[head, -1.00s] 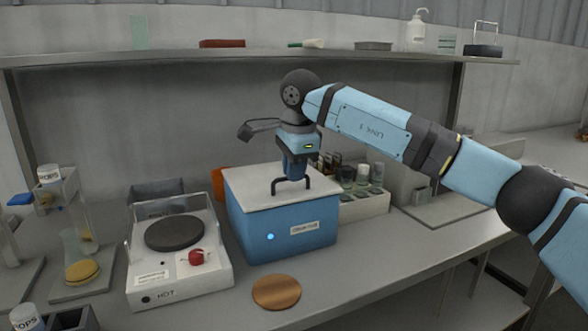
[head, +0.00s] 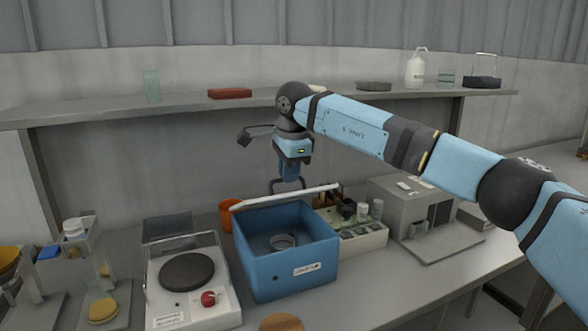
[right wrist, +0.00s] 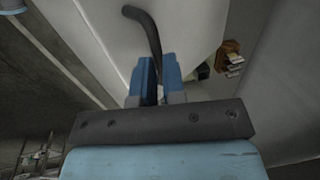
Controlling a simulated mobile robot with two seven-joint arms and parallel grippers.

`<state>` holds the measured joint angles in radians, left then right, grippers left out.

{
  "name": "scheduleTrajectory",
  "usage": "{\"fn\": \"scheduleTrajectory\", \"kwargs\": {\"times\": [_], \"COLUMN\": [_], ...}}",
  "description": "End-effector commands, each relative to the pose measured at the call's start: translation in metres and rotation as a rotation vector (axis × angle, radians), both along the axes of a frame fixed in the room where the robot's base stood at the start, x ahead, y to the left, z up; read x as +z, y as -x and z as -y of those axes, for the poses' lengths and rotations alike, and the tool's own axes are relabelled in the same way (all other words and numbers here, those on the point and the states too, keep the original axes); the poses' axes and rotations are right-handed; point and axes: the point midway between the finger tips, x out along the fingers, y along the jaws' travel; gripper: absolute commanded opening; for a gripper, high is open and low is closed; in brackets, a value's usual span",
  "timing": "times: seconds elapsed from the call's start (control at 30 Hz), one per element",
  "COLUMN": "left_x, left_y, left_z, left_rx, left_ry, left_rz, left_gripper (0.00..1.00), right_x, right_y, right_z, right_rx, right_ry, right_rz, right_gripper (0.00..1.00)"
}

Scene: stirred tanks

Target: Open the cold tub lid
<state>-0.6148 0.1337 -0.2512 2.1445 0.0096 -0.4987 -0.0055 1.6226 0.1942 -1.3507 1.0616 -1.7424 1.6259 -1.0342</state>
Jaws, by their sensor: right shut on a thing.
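The cold tub (head: 290,270) is a blue box on the bench in the head view, with its top open. A round ring-like thing (head: 284,241) shows on its floor inside. The white lid (head: 290,196) is raised and tilted above the tub's back edge, seen nearly edge-on. My right gripper (head: 290,182) is shut on the lid's dark handle (head: 273,186). In the right wrist view the handle (right wrist: 148,35) runs up from between the blue fingers (right wrist: 155,92), with the pale lid surface (right wrist: 185,30) behind. My left gripper is not in view.
A hot plate (head: 190,285) with a red knob stands left of the tub. A rack of small jars (head: 355,235) and a grey machine (head: 415,205) stand to the right. A wooden disc (head: 282,323) lies in front. A shelf (head: 200,105) runs behind.

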Motion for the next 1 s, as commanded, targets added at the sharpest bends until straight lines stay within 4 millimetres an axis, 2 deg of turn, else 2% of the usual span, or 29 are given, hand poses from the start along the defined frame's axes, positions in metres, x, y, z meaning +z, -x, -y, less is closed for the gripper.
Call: {"fn": "scheduleTrajectory", "kwargs": {"times": [0.1,0.3,0.8,0.83,0.9,0.93,1.0], "left_x": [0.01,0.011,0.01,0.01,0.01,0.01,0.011], "left_y": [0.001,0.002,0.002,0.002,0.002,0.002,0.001], "left_z": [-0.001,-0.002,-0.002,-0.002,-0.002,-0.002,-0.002], "left_rx": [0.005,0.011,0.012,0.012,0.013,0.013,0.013], "left_ry": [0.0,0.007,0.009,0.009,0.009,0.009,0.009], "left_rz": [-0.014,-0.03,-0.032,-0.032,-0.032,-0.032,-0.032], "left_gripper": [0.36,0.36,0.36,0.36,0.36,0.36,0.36], "right_x": [0.009,0.012,0.01,0.01,0.01,0.011,0.012], "right_y": [-0.009,-0.018,-0.021,-0.021,-0.02,-0.02,-0.02], "right_z": [-0.003,-0.005,-0.007,-0.007,-0.007,-0.007,-0.007], "right_rx": [-0.001,-0.001,0.0,0.0,0.0,0.0,0.0], "right_ry": [0.003,0.003,0.003,0.004,0.002,0.002,0.002], "right_rz": [-0.002,-0.002,-0.004,-0.005,-0.004,-0.004,-0.004], "right_gripper": [0.0,0.0,0.0,0.17,0.33,0.36,0.36]}}
